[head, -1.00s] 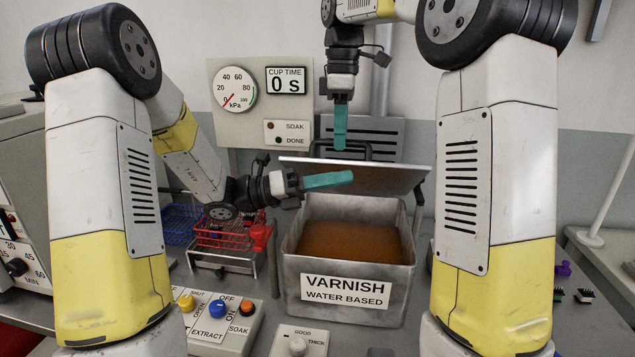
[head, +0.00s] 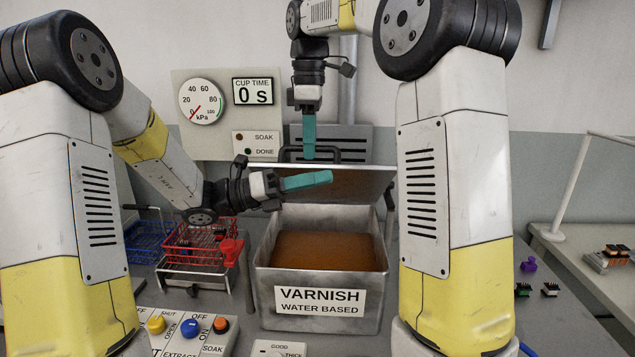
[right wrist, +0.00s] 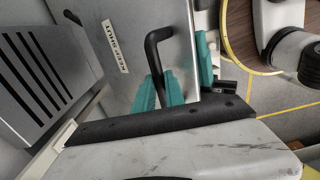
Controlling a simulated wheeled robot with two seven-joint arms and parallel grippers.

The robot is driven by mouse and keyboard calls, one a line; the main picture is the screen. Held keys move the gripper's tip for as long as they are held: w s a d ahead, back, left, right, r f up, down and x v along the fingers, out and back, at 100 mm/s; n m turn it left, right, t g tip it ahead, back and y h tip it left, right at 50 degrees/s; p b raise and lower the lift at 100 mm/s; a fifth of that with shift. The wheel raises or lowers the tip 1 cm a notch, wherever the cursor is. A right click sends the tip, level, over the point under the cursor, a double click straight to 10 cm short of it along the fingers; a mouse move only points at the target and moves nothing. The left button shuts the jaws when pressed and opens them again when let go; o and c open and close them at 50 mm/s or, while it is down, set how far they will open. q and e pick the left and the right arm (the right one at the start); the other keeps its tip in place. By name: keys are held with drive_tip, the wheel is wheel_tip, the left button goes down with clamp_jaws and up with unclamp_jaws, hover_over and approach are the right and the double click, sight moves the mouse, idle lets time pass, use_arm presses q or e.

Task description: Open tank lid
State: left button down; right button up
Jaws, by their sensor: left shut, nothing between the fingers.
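The metal tank (head: 262,285), labelled VARNISH WATER BASED, holds brown liquid, visible through its open top. Its lid (head: 380,185) is raised and tilted steeply back, underside toward the head camera. A black handle (head: 352,155) shows behind its upper edge. My left gripper (head: 322,178) is shut and empty, its fingers pointing right in front of the lid's underside; I cannot tell whether they touch it. My right gripper (head: 309,152) points down behind the lid's upper edge. In the right wrist view, its teal fingers stand apart near the handle (right wrist: 153,55).
Red (head: 205,240) and blue (head: 148,240) wire baskets stand left of the tank. A button box (head: 185,330) and a smaller knob box (head: 275,348) are in front. A gauge panel (head: 228,118) is behind. Small connectors (head: 548,290) lie at right.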

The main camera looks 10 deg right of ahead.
drive_tip(key=o, duration=0.3)
drive_tip(key=shift+s+f, duration=0.15)
drive_tip(key=shift+s, duration=0.15)
drive_tip(key=shift+o, duration=0.7)
drive_tip(key=shift+a, duration=0.1)
drive_tip(key=shift+r, duration=0.2)
